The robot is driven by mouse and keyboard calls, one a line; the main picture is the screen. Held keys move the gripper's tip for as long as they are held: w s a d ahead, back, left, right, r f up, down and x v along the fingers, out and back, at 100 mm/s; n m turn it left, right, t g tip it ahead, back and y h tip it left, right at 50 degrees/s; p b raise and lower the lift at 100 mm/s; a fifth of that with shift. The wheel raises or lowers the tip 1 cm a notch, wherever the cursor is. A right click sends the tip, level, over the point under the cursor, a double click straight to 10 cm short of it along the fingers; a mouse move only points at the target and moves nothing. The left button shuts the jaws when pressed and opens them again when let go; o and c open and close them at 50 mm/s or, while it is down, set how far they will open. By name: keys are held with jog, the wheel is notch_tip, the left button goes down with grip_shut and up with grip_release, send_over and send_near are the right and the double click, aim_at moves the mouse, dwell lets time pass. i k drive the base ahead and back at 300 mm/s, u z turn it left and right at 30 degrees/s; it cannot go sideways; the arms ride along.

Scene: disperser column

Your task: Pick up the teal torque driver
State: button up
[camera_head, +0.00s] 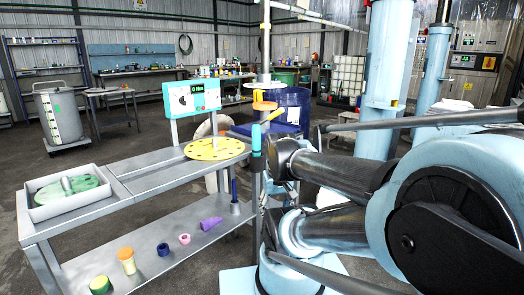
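The teal torque driver (256,139) appears as a small upright teal shape at the right end of the grey bench, with a dark lower part. My gripper (268,158) is right beside it, at the end of my arm coming in from the right. The gripper is small and dark here and seen side-on. I cannot tell whether its fingers touch the driver, or whether they are open or shut.
A yellow disc (214,149) and a teal-framed display (191,98) are on the bench (140,176). A white tray (40,211) holds a green disc. An orange piece (264,106) is above the driver. The lower shelf (150,245) carries several small coloured parts. A blue drum (292,108) stands behind.

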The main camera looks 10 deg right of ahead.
aim_at(257, 129)
jog(key=k, duration=0.5)
jog(key=z, duration=0.9)
jog(key=k, duration=0.55)
jog(key=z, duration=0.15)
jog(key=i, duration=0.5)
